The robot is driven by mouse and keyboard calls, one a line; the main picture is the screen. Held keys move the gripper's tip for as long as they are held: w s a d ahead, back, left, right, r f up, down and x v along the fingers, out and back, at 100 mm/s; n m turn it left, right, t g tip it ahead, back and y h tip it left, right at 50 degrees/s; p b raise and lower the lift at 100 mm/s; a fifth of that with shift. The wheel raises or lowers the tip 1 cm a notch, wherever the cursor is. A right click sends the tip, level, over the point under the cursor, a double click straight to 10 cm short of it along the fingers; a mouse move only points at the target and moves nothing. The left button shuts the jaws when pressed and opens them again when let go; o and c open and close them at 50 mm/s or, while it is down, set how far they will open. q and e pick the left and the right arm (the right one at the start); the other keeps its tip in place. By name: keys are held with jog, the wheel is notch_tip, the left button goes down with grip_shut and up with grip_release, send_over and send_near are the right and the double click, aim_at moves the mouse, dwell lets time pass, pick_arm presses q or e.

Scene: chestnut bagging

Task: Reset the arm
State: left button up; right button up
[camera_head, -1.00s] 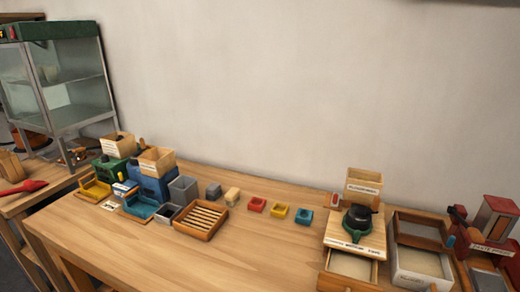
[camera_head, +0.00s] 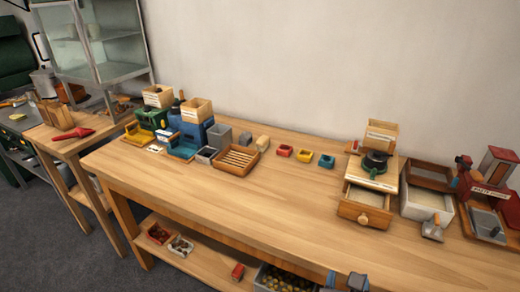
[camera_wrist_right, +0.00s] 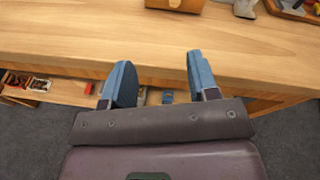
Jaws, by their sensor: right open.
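My right gripper (camera_wrist_right: 158,62) is open and empty in the right wrist view, its two blue fingers apart in front of the wooden table's front edge. The fingertips also show at the bottom edge of the head view (camera_head: 344,281), near the front edge of the table (camera_head: 240,205). My left gripper is not in view.
Boxes, a slatted tray (camera_head: 238,159) and small coloured trays stand along the back. A wooden grinder with a pulled-out drawer (camera_head: 365,204) and a grey-white bin (camera_head: 425,205) stand right. The table's front is clear. A lower shelf (camera_head: 205,259) holds small trays and a crate.

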notch_tip(320, 180, up, 3)
jog(key=w+a+n+t+y, duration=0.2)
jog(key=n+t+y, duration=0.35)
jog(key=n, duration=1.15)
notch_tip(320, 180, down, 11)
jog(key=s+d+n+g+y, duration=0.15)
jog(key=n+g+y, duration=0.3)
jog(key=n, duration=1.25)
jog(key=s+d+f+n+g+h, duration=0.4)
jog(key=s+d+f, duration=0.2)
jog(key=d+f, duration=0.3)
jog(key=shift+s+d+h, duration=0.3)
jog(key=shift+s+d, duration=0.1)
jog(key=shift+d, duration=0.55)
